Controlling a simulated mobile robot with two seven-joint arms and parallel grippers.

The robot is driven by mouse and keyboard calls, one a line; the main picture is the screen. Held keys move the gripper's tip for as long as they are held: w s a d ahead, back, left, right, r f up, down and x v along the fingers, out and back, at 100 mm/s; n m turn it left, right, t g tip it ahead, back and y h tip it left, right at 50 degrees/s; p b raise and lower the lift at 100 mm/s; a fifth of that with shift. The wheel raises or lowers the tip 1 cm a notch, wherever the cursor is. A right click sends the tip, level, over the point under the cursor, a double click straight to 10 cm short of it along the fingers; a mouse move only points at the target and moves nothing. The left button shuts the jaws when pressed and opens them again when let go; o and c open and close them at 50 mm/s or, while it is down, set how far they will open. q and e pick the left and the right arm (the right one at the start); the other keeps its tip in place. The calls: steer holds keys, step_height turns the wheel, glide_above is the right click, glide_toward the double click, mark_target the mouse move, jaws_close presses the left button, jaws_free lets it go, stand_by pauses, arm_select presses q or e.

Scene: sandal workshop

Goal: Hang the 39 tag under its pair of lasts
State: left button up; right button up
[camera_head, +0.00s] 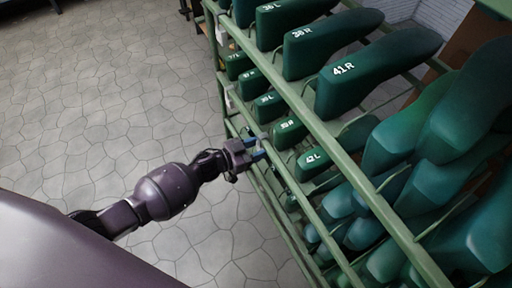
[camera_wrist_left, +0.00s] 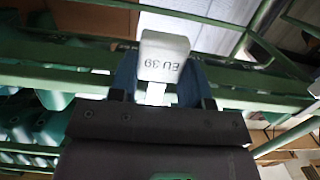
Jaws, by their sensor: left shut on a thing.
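My left gripper (camera_head: 256,149) is at the near side of the green rack, close to a rail and just left of the lasts on the lower row. In the left wrist view its blue fingers (camera_wrist_left: 157,88) are shut on a white tag (camera_wrist_left: 163,57) that reads EU 39, seen upside down. A green rack rail (camera_wrist_left: 55,80) runs behind the tag. In the head view the tag cannot be made out. Near the gripper are a green last (camera_head: 290,131) with a small label that seems to read 39R and a last marked 42L (camera_head: 313,160). My right gripper is not in view.
The rack's upper row holds larger lasts, among them 41R (camera_head: 365,75) and 38R (camera_head: 318,45). More unmarked lasts (camera_head: 465,215) fill the lower right. The rack's long green rails (camera_head: 345,150) lie close to the gripper. The stone floor (camera_head: 110,90) at the left is clear.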

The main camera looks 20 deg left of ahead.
arm_select(q)
steer(key=o, duration=1)
steer(key=shift+s+a, duration=0.2)
steer(key=p+v, duration=0.2)
steer(key=v, duration=0.8)
steer(key=shift+s+a, duration=0.15)
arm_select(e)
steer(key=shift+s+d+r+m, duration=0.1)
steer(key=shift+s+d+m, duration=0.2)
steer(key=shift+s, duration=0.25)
